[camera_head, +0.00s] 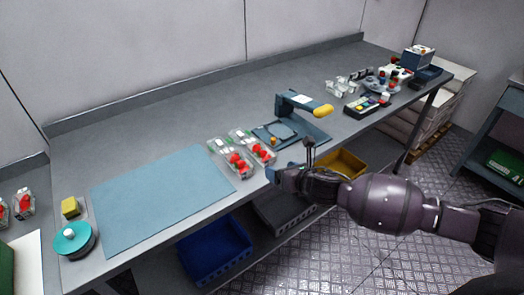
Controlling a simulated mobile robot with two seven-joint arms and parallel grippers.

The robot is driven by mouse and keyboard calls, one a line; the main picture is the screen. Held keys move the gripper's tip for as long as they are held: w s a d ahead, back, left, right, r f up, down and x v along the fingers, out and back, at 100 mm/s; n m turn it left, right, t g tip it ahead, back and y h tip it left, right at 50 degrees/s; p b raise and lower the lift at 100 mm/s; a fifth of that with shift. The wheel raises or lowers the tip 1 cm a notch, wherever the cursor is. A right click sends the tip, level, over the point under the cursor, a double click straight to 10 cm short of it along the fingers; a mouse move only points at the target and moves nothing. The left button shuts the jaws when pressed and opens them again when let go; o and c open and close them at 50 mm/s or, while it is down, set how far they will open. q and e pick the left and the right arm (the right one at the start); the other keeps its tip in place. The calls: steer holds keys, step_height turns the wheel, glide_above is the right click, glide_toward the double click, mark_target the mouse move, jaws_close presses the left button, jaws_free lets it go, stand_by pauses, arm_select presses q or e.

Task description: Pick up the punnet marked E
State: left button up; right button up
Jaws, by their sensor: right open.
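Two clear punnets with red berries stand side by side on the grey table near its front edge: a left punnet (235,160) and a right punnet (259,151). More punnets with red berries (23,203) stand at the far left edge of the view. No letter is readable on any of them, so I cannot tell which is marked E. My right gripper (289,168) is open and empty at the table's front edge, just right of the two punnets and apart from them. My left gripper is not in view.
A blue mat (160,200) lies left of the punnets. A dark stand with a yellow-ended arm (303,105) rises behind my right gripper. A round teal-topped device (72,239) and a yellow block (70,207) sit at left. Blue (215,252) and yellow bins (342,163) are below the tabletop.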

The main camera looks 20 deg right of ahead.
step_height(320, 180, up, 2)
steer(key=w+d+n, duration=0.2)
glide_toward(258, 148)
steer(key=shift+n, duration=0.4)
steer(key=shift+b+x, duration=0.3)
steer(key=shift+x, duration=2.75)
steer(key=shift+s, duration=0.1)
steer(key=c, duration=0.7)
steer(key=shift+c, duration=0.2)
